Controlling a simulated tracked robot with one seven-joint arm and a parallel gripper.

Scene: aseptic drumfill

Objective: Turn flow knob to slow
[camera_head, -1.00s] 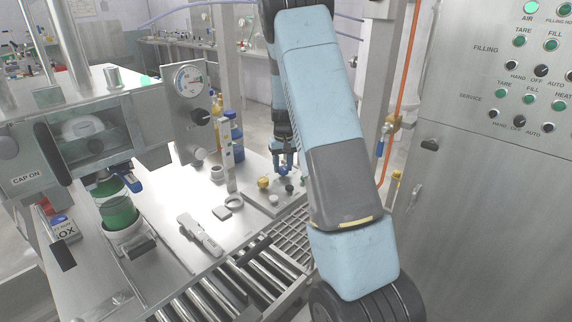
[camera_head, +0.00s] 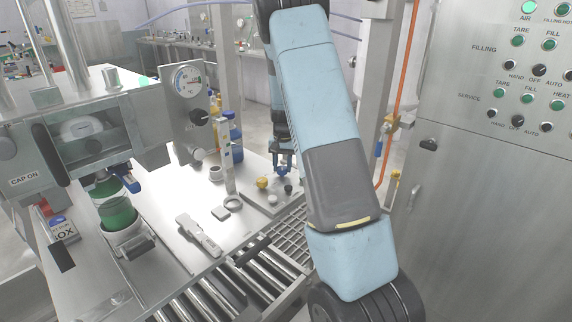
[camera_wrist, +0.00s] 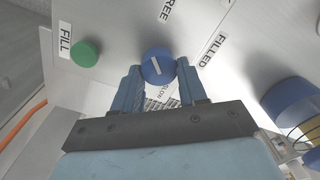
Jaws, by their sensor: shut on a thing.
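A round blue knob (camera_wrist: 158,66) with a white pointer line sits on a pale metal panel in the wrist view. My gripper (camera_wrist: 159,77) has one finger on each side of it and is shut on it. The pointer line is tilted, from upper left to lower right. A small label between the fingers is partly hidden, ending in letters like "LOW". Labels "FREE" and "FILLED" lie beyond the knob. In the head view my gripper (camera_head: 283,167) points down at the small control plate (camera_head: 255,202); the blue knob is hardly visible there.
A green button (camera_wrist: 84,54) beside a "FILL" label is left of the knob. A large blue cap (camera_wrist: 291,103) is at the right. In the head view, a yellow knob (camera_head: 262,183) stands on the plate, with a roller conveyor (camera_head: 215,292) in front and a control cabinet (camera_head: 495,200) at right.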

